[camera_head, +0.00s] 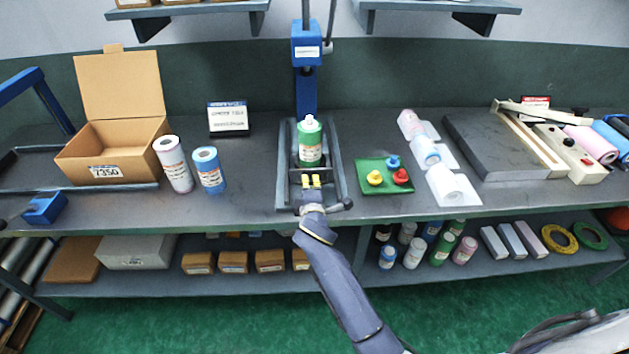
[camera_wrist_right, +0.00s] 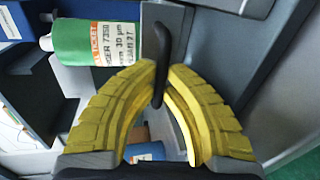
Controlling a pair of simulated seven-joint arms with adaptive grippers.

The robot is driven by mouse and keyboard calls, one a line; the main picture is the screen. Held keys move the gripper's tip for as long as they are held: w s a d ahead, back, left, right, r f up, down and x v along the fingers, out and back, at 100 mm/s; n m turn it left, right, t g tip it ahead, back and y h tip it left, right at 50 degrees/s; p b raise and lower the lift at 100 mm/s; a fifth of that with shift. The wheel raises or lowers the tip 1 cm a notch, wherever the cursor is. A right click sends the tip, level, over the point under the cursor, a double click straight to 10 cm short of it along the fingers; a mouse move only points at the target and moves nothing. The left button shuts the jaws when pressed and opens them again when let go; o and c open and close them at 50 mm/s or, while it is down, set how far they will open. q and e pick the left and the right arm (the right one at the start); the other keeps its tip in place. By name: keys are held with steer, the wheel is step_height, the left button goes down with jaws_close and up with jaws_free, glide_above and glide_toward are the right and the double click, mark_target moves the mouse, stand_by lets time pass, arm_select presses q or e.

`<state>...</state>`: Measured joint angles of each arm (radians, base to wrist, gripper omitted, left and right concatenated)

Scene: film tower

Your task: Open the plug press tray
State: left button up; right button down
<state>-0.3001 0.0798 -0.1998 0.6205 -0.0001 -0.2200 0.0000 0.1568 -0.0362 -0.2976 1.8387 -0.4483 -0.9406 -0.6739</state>
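The blue press (camera_head: 306,95) stands at the table's middle against the back wall. At its foot is the dark grey press tray (camera_head: 337,168), with a green canister (camera_head: 311,146) with a white label and white top standing upright in it. The canister also shows in the wrist view (camera_wrist_right: 95,42). My right gripper (camera_head: 312,181) reaches in from the front to the tray's front end. In the wrist view its yellow fingers (camera_wrist_right: 160,75) close around a thin black handle (camera_wrist_right: 161,45), touching it. My left gripper is not in view.
A green tray (camera_head: 385,188) with several coloured knobs lies close right of the press. The table's front edge runs just before the tray.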

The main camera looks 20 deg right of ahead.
steer(key=c, duration=1.8)
jaws_free()
steer(key=shift+o, duration=0.2)
steer(key=v, duration=1.2)
steer(key=shift+a+r, duration=0.1)
